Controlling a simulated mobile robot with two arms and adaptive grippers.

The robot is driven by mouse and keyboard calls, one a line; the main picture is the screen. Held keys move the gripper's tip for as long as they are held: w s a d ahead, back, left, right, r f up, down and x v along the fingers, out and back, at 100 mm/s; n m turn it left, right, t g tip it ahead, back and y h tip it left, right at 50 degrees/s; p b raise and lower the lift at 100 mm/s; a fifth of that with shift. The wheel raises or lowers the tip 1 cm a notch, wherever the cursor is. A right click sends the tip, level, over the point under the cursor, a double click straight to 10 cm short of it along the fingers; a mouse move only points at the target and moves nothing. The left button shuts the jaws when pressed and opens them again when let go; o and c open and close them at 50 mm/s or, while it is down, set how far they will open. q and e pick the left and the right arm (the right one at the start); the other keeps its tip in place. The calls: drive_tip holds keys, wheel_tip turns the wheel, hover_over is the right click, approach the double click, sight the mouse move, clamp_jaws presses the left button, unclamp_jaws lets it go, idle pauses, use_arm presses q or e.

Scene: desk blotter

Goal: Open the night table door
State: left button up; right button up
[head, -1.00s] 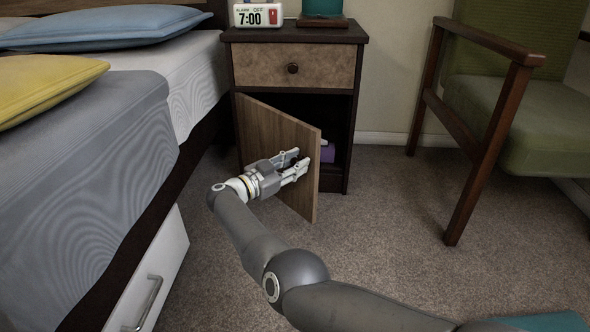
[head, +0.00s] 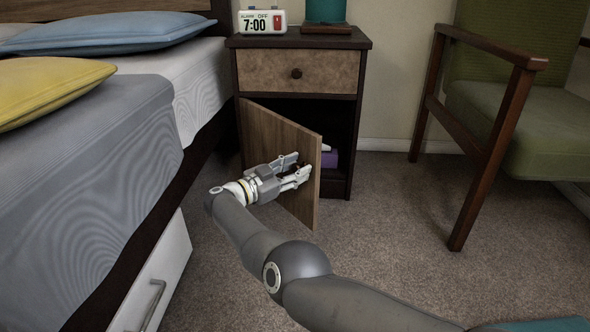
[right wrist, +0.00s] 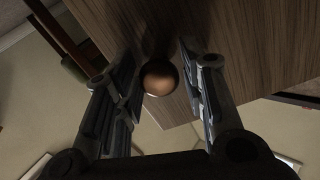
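The night table (head: 363,110) stands against the wall, with its wooden door (head: 275,137) swung well open on its left-side hinge. The door's round knob (right wrist: 160,78) shows in the right wrist view between the two fingers of my right gripper (right wrist: 161,75). In the head view, my right gripper (head: 300,168) is at the door's outer face near its free edge. Its fingers are parted around the knob, with a small gap beside it. My left gripper is not in view.
A drawer (head: 297,73) above the door is closed. The bed (head: 90,170) is close on the left, and a green armchair (head: 520,120) stands on the right. Carpet (head: 390,230) between them is clear.

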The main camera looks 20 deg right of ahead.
drive_tip(key=shift+o, duration=0.7)
drive_tip(key=shift+a, duration=0.15)
drive_tip(key=v, duration=0.7)
drive_tip(key=shift+s+a, duration=0.1)
drive_tip(key=shift+s, duration=0.05)
